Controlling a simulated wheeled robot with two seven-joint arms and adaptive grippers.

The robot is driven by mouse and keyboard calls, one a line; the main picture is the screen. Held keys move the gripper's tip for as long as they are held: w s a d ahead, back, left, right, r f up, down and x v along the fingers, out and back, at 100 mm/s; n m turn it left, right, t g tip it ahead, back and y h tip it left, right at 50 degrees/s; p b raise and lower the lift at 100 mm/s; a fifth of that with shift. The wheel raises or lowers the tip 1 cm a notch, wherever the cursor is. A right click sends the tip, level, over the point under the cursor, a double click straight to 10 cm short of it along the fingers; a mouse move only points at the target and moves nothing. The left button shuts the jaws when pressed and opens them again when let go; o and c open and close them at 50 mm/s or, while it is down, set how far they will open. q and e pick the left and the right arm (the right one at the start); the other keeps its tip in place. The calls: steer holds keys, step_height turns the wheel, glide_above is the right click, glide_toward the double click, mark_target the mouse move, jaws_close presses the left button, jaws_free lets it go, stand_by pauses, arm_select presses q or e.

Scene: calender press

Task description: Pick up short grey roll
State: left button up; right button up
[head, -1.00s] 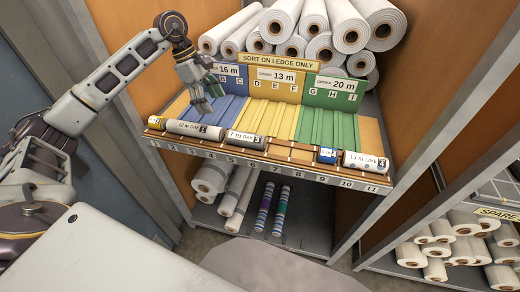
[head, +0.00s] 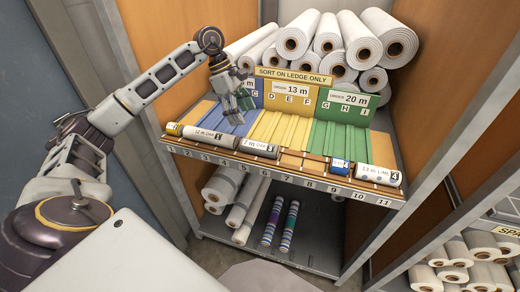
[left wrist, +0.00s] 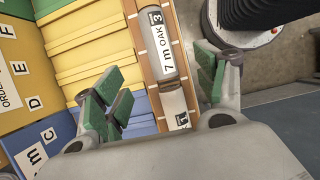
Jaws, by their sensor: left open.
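The short grey roll labelled "7 m OAK 3" (head: 259,149) lies on the front ledge, right of a longer roll labelled "12 m OAK" (head: 212,138). My left gripper (head: 238,112) hangs above the blue grooves, behind and a little left of the short roll, not touching it. In the left wrist view the left gripper (left wrist: 160,88) is open with green pads spread apart. The short grey roll (left wrist: 163,50) shows between and beyond the fingers, and the end of another roll (left wrist: 177,104) lies nearer. My right gripper is not in view.
A blue roll (head: 340,164) and a white "13 m" roll (head: 377,175) lie at the right. The numbered ledge (head: 285,176) has a free stretch in its middle. White rolls (head: 345,37) are stacked behind.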

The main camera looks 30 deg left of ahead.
mark_target(257, 142)
arm_select(q)
steer(key=shift+x, duration=4.35)
steer(key=shift+w+d, duration=0.1)
steer(key=shift+p+x, duration=0.55)
steer(key=shift+x, duration=2)
steer(key=shift+w, duration=0.1)
steer(key=shift+c, duration=0.4)
steer(key=c, duration=1)
steer(key=shift+r, duration=0.1)
steer(key=shift+c, duration=0.2)
steer(key=shift+r+b, duration=0.3)
steer(key=shift+r, duration=4.65)
